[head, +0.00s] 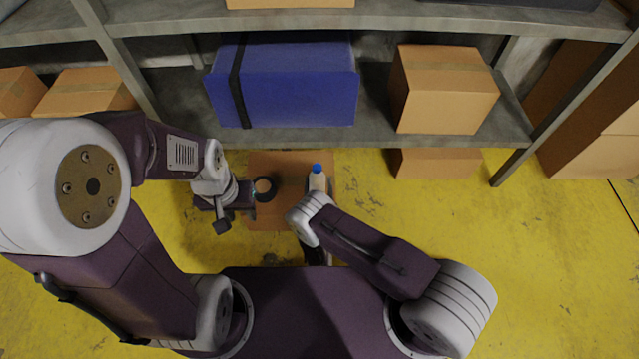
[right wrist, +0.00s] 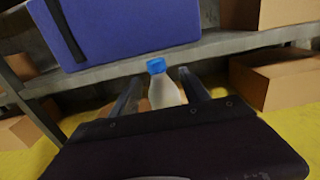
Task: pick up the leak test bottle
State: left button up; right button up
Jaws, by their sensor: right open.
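In the right wrist view the bottle (right wrist: 164,92) shows between the two fingers of my right gripper (right wrist: 158,76), which is open. Its lower part is hidden by the gripper body, and I cannot tell whether a finger touches it. In the head view my right arm hides most of that gripper. My left gripper (head: 225,212) hangs to the left of the bottle, at the sheet's left side; its jaws are unclear.
A dark ring-shaped item (head: 264,188) lies on the sheet beside my left gripper. Behind stands a grey shelf (head: 375,140) with a blue case (head: 290,88) and a cardboard box (head: 443,88). Another box (head: 435,162) sits under it. Yellow floor at right is clear.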

aim_at(319, 174)
jog(key=w+b, duration=0.1)
jog(key=w, duration=0.1)
jog(key=shift+w+f, duration=0.15)
jog(key=shift+w, duration=0.25)
jog(key=shift+w+b, duration=0.3)
jog(key=shift+w, duration=0.1)
jog(key=w+b, duration=0.3)
jog(key=w, duration=0.1)
jog(key=shift+w+a+b, duration=0.2)
jog(key=shift+w+b, duration=0.15)
jog(key=shift+w, duration=0.2)
grip_shut()
